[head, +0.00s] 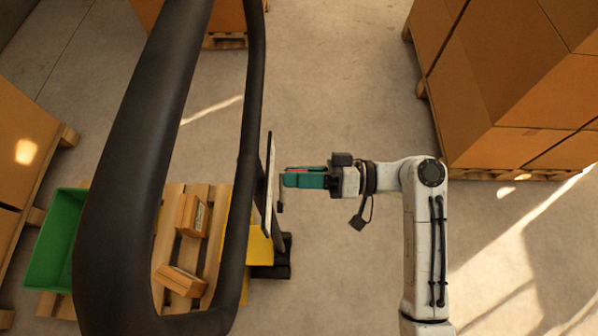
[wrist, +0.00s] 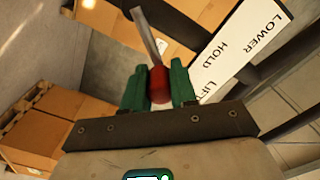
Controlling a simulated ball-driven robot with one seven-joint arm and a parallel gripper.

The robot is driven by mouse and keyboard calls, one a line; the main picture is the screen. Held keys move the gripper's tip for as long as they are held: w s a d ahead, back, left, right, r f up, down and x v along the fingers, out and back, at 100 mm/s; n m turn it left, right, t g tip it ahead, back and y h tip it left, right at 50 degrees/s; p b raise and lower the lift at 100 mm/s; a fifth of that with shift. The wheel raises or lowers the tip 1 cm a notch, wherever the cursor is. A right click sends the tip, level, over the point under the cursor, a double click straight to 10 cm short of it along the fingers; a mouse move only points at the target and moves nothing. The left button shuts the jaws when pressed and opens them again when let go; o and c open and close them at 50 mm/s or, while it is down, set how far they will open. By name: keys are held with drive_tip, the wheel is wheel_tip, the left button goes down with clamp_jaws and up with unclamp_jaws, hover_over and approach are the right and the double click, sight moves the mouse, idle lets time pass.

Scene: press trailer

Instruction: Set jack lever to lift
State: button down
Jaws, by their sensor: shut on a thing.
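The jack lever has a red knob (wrist: 158,86) and a thin grey shaft (wrist: 147,32) in the wrist view. My gripper (wrist: 157,76) has its green fingers on both sides of the knob, shut on it. A white label plate (wrist: 228,50) to the right reads LOWER, HOLD and LIFT, and the knob appears nearest to LIFT. In the head view the plate (head: 269,185) is nearly edge-on, and my gripper (head: 288,179) reaches it from the right. Only a sliver of red shows there; the lever is mostly hidden.
The jack's black loop handle (head: 142,130) fills the left foreground, above a yellow body part (head: 259,246). A wooden pallet (head: 168,228) holds small cartons (head: 191,215) and a green bin (head: 50,250). Stacked boxes (head: 500,95) stand at right. Floor around my arm is clear.

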idle(0.3)
drive_tip(key=c, duration=0.9)
unclamp_jaws()
drive_tip(key=d+b, duration=0.1)
drive_tip(key=d, duration=0.9)
drive_tip(key=shift+s+d, duration=0.15)
drive_tip(key=shift+d, duration=0.25)
